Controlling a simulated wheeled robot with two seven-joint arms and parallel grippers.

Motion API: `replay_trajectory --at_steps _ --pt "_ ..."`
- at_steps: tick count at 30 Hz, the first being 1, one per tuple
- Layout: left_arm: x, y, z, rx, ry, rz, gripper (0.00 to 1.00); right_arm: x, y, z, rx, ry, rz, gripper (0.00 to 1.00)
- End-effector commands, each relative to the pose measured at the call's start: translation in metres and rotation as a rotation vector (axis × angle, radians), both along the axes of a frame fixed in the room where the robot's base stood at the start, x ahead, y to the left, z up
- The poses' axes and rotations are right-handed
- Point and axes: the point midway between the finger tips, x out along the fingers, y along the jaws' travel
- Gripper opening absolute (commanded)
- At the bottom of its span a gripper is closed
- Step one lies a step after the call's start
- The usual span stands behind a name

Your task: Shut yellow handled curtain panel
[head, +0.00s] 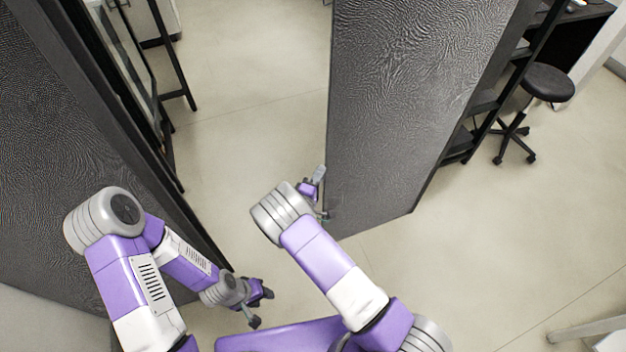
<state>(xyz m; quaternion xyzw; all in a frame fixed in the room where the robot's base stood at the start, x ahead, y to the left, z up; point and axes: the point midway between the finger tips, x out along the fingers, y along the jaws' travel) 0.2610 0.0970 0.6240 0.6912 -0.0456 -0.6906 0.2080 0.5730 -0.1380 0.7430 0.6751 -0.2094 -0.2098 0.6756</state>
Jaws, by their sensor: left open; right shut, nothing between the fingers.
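One dark grey, wavy-textured panel (400,100) stands upright in the middle right of the head view. Another dark textured panel (50,160) stands on the left. No yellow handle shows on either one, so I cannot tell which is the yellow-handled panel. My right gripper (318,182) is shut and empty, close beside the left edge of the middle panel; I cannot tell whether it touches. My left gripper (262,306) is open and empty, low in the picture, to the right of the left panel's near edge.
Pale floor (255,120) lies open between the two panels. A black stool (547,83) and a dark shelf frame (478,115) stand at the right, behind the middle panel. A white beam or leg (590,328) shows at the lower right.

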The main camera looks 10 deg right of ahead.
Motion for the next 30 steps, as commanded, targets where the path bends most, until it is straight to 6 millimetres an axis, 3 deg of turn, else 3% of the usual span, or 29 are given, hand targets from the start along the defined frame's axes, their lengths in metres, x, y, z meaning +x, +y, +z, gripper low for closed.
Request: replay_trajectory --at_steps 6,13,24,30 --pt "0.0 0.0 -0.001 0.0 0.0 0.0 0.42 0.009 -0.018 0.002 0.0 -0.004 0.015 0.0" --pt "0.0 0.0 -0.001 0.0 0.0 0.0 0.42 0.011 -0.025 0.002 0.0 -0.005 0.016 0.0" --pt "0.0 0.0 0.0 0.0 0.0 0.0 0.42 0.01 -0.026 0.003 -0.001 -0.009 0.012 0.0" --pt "0.0 0.0 0.003 0.0 0.0 0.0 0.42 -0.006 -0.011 0.003 -0.001 -0.004 0.014 0.0"
